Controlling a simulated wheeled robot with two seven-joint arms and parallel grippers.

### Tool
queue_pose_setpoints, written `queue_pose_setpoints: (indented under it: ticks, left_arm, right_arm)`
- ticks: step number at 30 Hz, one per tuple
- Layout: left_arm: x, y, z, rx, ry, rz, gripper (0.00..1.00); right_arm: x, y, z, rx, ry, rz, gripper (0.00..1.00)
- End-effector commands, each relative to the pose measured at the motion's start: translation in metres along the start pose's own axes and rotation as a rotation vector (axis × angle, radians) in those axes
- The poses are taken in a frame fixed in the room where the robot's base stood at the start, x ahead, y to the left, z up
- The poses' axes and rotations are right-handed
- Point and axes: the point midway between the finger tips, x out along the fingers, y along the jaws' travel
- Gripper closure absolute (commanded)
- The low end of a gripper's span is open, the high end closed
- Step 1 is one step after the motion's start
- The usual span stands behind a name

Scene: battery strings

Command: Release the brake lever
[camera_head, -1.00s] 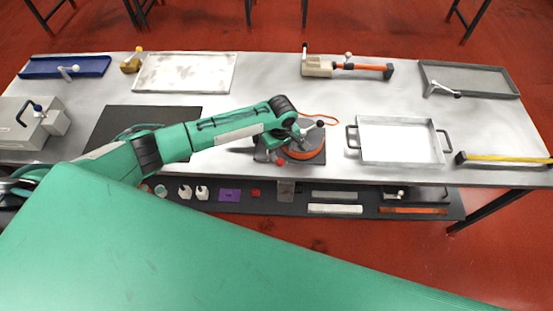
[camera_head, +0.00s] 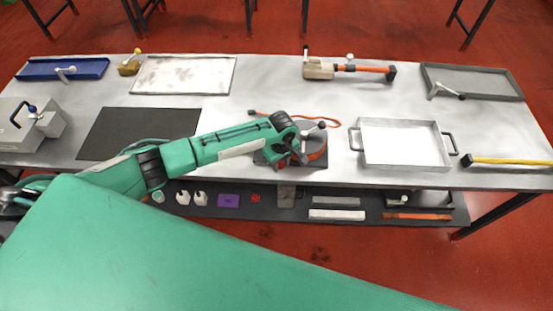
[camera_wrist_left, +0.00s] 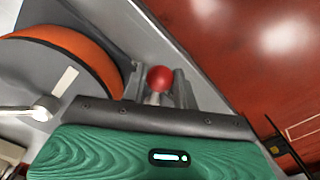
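A winch-like device with an orange drum (camera_head: 318,152) sits on a dark base near the table's front edge, at the middle of the head view. The drum also shows in the left wrist view (camera_wrist_left: 75,45). A red ball knob (camera_wrist_left: 159,77), which looks like the end of the brake lever, lies between the two fingertips of my left gripper (camera_wrist_left: 160,86). The fingers stand apart, one on each side of the knob; whether they press on it is unclear. In the head view my arm hides most of this contact. My right gripper is not in view.
A crank with a black knob (camera_head: 321,124) rises beside the drum. An open metal tray (camera_head: 402,165) with handles stands to the right. A dark mat (camera_head: 135,128) lies left, partly behind my arm. A lower shelf (camera_head: 270,218) holds small parts.

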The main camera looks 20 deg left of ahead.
Motion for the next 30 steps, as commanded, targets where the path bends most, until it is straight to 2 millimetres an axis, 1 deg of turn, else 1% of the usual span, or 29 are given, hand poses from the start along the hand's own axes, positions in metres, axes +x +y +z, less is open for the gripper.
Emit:
queue_pose_setpoints:
  ticks: [1, 2, 3, 8, 15, 21, 30]
  left_arm:
    - [0.0, 0.0, 0.0, 0.0, 0.0, 0.001, 0.86]
    - [0.0, 0.0, 0.0, 0.0, 0.0, 0.001, 0.92]
    - [0.0, 0.0, 0.0, 0.0, 0.0, 0.001, 0.95]
    - [-0.001, -0.002, -0.001, 0.021, 0.0, 0.0, 0.95]
    - [-0.002, -0.01, -0.002, 0.133, 0.001, -0.002, 0.95]
    - [-0.001, -0.015, -0.002, 0.209, 0.001, 0.0, 0.95]
    - [0.0, -0.015, -0.002, 0.22, 0.001, 0.0, 0.95]
  right_arm:
    - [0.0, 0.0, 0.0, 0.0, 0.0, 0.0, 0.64]
    - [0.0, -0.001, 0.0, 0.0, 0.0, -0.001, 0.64]
    - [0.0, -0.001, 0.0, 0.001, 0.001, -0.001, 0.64]
    - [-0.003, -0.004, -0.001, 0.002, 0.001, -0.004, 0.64]
    - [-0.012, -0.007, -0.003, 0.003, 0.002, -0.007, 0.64]
    - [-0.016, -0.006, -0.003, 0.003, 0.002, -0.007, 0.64]
    - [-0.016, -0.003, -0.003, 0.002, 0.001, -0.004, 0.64]
